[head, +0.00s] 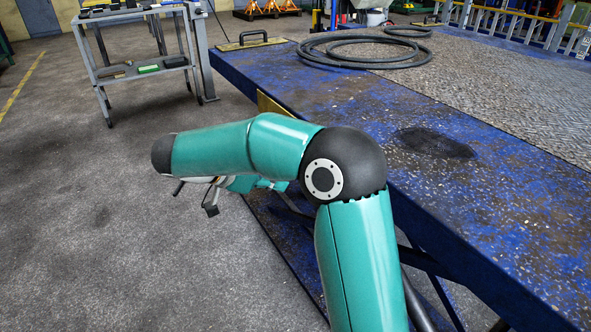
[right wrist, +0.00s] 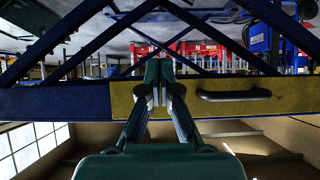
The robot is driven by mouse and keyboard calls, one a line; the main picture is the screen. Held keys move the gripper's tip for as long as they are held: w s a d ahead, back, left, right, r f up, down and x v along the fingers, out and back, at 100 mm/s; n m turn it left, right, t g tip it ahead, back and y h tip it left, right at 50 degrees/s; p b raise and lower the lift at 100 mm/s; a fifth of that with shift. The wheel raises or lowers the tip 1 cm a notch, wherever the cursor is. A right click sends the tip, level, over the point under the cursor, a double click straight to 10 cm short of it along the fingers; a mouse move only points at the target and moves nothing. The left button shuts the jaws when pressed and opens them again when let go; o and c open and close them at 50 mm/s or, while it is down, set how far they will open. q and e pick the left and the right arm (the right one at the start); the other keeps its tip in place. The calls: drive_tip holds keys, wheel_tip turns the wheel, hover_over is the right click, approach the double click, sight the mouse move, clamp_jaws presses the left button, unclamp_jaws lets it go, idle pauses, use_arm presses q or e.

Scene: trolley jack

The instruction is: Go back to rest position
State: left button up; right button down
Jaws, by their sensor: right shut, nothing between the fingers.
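My right arm in teal with black joints bends across the middle of the head view, beside the blue platform (head: 450,190). My right gripper (right wrist: 160,92) shows in the right wrist view with its two fingers together and nothing between them. In the right wrist view, a yellow panel (right wrist: 225,108) with a handle (right wrist: 234,95) lies to the right of the fingertips. My left gripper is in neither view.
A coiled black hose (head: 365,62) lies on the platform. A grey tool trolley (head: 118,80) stands at the upper left. A yellow plate with a black handle (head: 250,43) sits on the platform's far corner. The floor left of the arm is clear.

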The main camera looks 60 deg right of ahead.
drive_tip(key=w+a+p, duration=0.1)
drive_tip(key=w+a, duration=0.2)
drive_tip(key=a, duration=0.2)
drive_tip(key=s+a+f+n+g+y, duration=0.1)
drive_tip(key=s+a+f+n, duration=0.1)
drive_tip(key=f, duration=0.5)
drive_tip(key=s+a+f+n+g+y, duration=0.1)
drive_tip(key=s+a+f+n, duration=0.15)
drive_tip(key=f, duration=0.45)
drive_tip(key=s+a+f+n+g+y, duration=0.1)
drive_tip(key=s+f, duration=0.2)
drive_tip(key=f, duration=0.4)
drive_tip(key=s+a+f+n+t+y, duration=0.1)
drive_tip(key=s+a+f+n+y, duration=0.45)
drive_tip(key=a+f, duration=0.45)
drive_tip(key=s+a+f+n+t+y, duration=0.1)
drive_tip(key=s+a+f+n+y, duration=0.45)
drive_tip(key=a, duration=0.65)
drive_tip(key=w+f+n+t, duration=0.4)
drive_tip(key=w+n+t, duration=0.1)
drive_tip(key=w+t, duration=0.25)
wheel_tip(320, 180, up, 38)
drive_tip(key=p, duration=3.8)
drive_tip(key=shift+w+a+g, duration=0.15)
drive_tip(key=shift+a+g, duration=0.15)
drive_tip(key=shift+g, duration=0.15)
